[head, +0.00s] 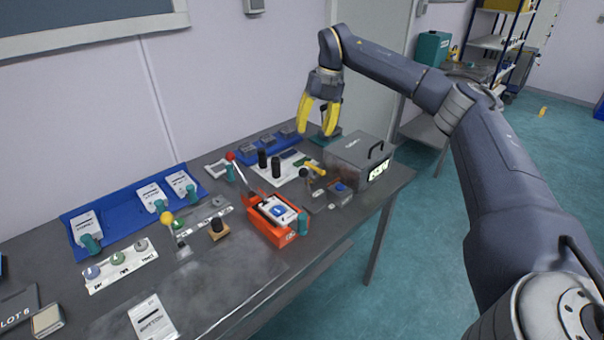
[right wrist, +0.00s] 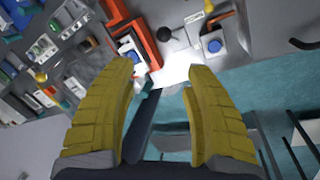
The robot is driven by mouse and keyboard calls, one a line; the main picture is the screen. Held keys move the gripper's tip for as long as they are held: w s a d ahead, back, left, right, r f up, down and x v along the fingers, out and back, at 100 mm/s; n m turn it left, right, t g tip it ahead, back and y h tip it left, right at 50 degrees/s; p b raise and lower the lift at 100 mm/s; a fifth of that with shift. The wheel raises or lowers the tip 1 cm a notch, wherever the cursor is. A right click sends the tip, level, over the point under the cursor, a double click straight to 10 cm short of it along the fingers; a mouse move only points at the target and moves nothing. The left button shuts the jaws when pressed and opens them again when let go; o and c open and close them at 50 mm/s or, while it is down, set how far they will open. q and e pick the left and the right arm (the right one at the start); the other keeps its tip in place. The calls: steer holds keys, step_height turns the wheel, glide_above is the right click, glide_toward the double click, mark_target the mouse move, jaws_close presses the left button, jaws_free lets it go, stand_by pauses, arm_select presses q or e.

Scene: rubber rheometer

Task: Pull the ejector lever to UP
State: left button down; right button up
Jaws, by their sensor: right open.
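Several levers with ball knobs stand on the bench, and I cannot read which one is marked as the ejector lever. One has a red knob (head: 231,156) on a slanted rod behind the orange-red box. One has a black knob (head: 303,173) in front of the grey case; a black ball (right wrist: 165,34) also shows in the right wrist view. One has a yellow knob (head: 167,218) at the left. My right gripper (head: 316,131) is open and empty, above the back right of the bench, apart from all the levers. My left gripper is out of view.
The orange-red box (head: 262,228) holds a white unit with a blue spot. A grey case (head: 350,149) with a black handle stands at the right end. Blue trays (head: 107,212) with labelled cards lie along the back left. Two black cylinders (head: 276,166) stand upright mid-bench.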

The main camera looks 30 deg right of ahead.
mark_target(303, 172)
steer(key=shift+h, duration=0.3)
steer(key=a+f, duration=0.1)
steer(key=f, duration=0.4)
steer(key=w+f, duration=0.1)
steer(key=f, duration=0.5)
steer(key=a+f, duration=0.1)
steer(key=f, duration=0.4)
steer(key=shift+w+a+f, duration=0.25)
steer(key=shift+a, duration=0.05)
steer(key=shift+c, duration=0.3)
jaws_close()
